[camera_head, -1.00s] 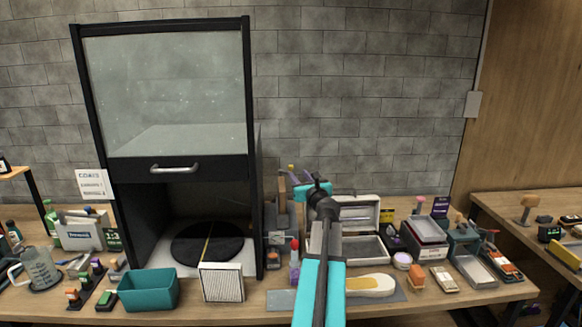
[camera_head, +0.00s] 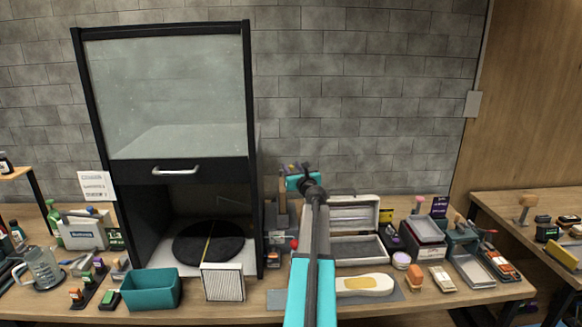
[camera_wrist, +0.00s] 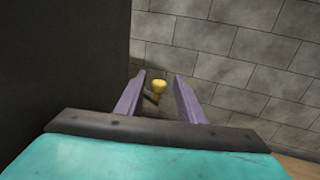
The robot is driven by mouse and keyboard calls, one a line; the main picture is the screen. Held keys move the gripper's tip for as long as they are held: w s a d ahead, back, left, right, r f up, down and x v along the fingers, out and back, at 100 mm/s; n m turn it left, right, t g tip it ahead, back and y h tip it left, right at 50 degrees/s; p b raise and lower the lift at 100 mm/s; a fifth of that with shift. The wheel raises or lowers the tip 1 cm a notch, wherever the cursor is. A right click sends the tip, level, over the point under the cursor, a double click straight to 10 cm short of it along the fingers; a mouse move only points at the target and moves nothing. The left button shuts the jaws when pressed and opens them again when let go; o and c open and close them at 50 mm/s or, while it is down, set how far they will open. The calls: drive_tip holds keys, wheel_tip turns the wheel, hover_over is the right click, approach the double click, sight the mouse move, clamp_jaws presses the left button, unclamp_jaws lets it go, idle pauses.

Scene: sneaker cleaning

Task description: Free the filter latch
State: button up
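A small yellow knob (camera_wrist: 159,86) on a short dark stem shows in the wrist view, beyond the gap between my fingers; I cannot tell for sure that it is the filter latch. My gripper (camera_wrist: 159,80) is open, with its two purple fingers apart and nothing held. In the head view my gripper (camera_head: 298,167) is at the right side of the black cabinet (camera_head: 253,130), and my arm hides part of what is behind it. A white pleated filter panel (camera_head: 223,283) stands upright on the bench in front of the cabinet.
The cabinet's dark side fills the left of the wrist view. A teal bin (camera_head: 151,291) stands at the front left. The wall above is clear.

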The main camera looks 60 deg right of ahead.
drive_tip(key=shift+w+d, duration=0.35)
drive_tip(key=shift+w, duration=0.15)
drive_tip(key=shift+c, duration=0.4)
